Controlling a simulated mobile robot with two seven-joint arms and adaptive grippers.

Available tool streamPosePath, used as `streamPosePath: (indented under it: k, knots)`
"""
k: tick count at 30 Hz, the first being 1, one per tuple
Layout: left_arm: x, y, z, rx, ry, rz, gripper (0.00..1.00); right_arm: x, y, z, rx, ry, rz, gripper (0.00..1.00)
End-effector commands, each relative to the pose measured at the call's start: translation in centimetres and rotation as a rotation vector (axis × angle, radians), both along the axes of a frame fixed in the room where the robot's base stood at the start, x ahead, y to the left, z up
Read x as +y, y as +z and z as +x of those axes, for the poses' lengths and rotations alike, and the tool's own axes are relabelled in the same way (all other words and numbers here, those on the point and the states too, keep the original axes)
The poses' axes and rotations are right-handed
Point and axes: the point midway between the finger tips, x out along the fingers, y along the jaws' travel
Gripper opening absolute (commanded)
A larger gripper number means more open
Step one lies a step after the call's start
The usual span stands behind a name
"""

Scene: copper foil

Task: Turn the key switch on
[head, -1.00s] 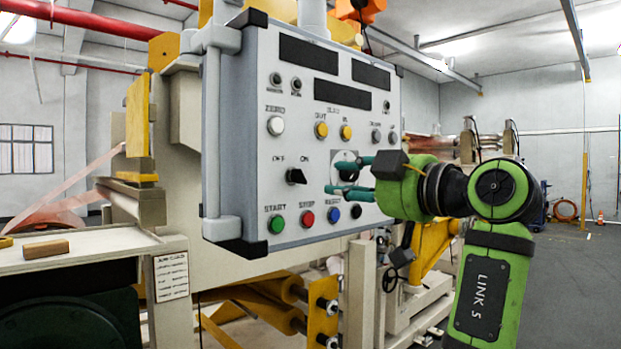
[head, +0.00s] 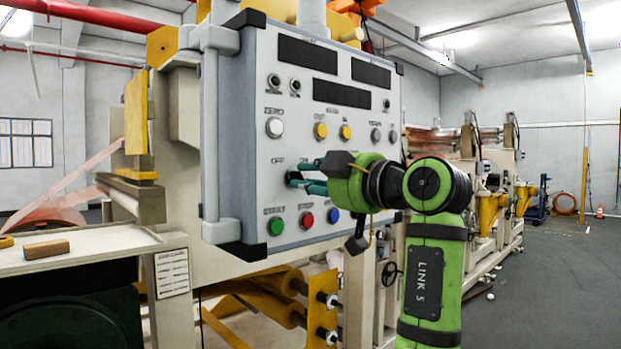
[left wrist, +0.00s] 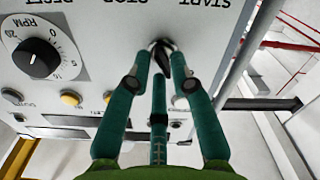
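The key switch, a black knob (left wrist: 163,58) under OFF and ON labels, is on the grey control panel (head: 262,110). My left gripper (head: 300,179) has dark green fingers at the switch. In the left wrist view the fingers of the left gripper (left wrist: 162,62) converge on the knob from both sides, with the third finger below it in the picture. They look shut on it, though the exact contact is small. The knob's angle is hard to read. My right gripper is not in view.
Below the switch are the green START button (head: 275,227), red STOP button (head: 306,220) and blue RESET button (head: 333,215). The RPM dial (left wrist: 38,57) lies beside the fingers in the left wrist view. A side handle (head: 211,130) runs along the panel's left edge.

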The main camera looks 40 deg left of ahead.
Motion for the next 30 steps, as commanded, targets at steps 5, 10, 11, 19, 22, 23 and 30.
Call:
streamPosePath:
  k: [5,10,11,19,22,23,30]
  knots:
    - [-0.02,0.00,0.01,0.000,0.000,0.000,0.00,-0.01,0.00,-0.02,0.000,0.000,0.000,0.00]
    - [-0.03,0.02,0.01,0.006,0.000,0.001,0.00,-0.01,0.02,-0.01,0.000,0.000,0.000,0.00]
    - [-0.03,0.02,0.02,0.010,0.000,0.001,0.00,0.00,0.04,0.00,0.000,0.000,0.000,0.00]
    - [0.00,0.03,0.03,0.112,0.001,0.009,0.00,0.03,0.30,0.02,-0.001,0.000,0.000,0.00]
    - [0.01,0.03,0.03,0.183,0.001,0.015,0.00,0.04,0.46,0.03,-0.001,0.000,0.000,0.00]
    - [0.01,0.03,0.03,0.207,0.001,0.017,0.00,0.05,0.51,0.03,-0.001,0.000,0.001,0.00]
    - [-0.02,-0.02,0.07,0.429,0.001,0.037,0.00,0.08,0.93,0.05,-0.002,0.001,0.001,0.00]
